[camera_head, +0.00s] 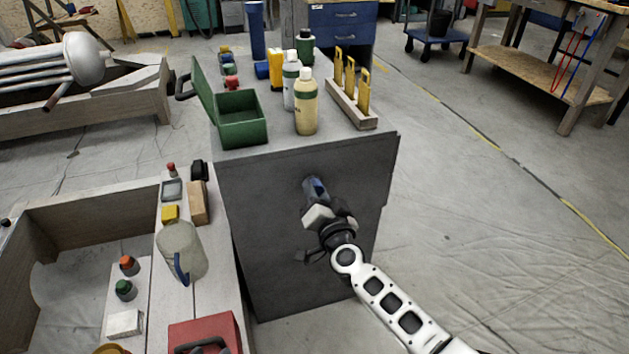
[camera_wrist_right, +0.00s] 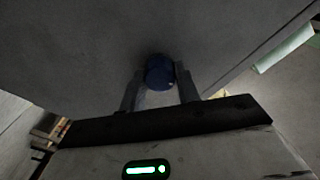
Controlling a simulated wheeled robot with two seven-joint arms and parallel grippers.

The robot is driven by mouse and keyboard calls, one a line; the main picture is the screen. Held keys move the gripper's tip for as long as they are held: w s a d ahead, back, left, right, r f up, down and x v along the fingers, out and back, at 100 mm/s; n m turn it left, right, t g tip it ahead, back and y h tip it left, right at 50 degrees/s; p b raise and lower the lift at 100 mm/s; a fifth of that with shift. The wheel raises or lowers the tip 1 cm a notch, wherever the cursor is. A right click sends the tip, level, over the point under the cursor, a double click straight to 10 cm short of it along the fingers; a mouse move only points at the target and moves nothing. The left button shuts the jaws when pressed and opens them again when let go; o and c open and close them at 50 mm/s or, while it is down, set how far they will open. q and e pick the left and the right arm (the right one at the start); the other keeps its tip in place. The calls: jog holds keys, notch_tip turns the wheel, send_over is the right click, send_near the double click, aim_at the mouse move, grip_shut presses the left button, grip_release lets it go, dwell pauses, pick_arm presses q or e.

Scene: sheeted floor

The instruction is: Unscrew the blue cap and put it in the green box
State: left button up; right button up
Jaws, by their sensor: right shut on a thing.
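The blue cap (camera_head: 314,186) sits on the dark grey front panel of the cabinet. My right gripper (camera_head: 318,200) reaches up to it from the lower right. In the right wrist view the blue cap (camera_wrist_right: 159,72) is between the two fingers, against the grey panel, and my right gripper (camera_wrist_right: 157,84) is shut on it. What the cap is screwed onto is hidden. The green box (camera_head: 241,136) stands on the cabinet top at the left front, its lid open and tilted to the left. My left gripper is not in view.
On the cabinet top (camera_head: 270,146) stand a cream bottle (camera_head: 306,110), a white bottle (camera_head: 291,85) and a wooden rack (camera_head: 352,107) with yellow pieces. A bench with a clear jug (camera_head: 188,250) and a red toolbox (camera_head: 205,330) is at lower left.

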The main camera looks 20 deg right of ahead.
jog(key=shift+r+n+p, duration=0.3)
jog(key=shift+n+p, duration=0.15)
jog(key=shift+n, duration=0.65)
jog(key=n+p, duration=0.2)
jog(key=n, duration=0.2)
jog(key=n+p, duration=0.2)
jog(key=n, duration=0.3)
jog(key=n+p, duration=0.2)
jog(key=n, duration=0.2)
jog(key=shift+f, duration=0.3)
jog(key=o, duration=1.1)
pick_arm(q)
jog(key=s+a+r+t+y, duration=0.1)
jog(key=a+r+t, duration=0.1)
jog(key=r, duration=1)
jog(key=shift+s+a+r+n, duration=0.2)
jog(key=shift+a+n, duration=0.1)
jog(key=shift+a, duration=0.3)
pick_arm(e)
jog(key=shift+c, duration=0.9)
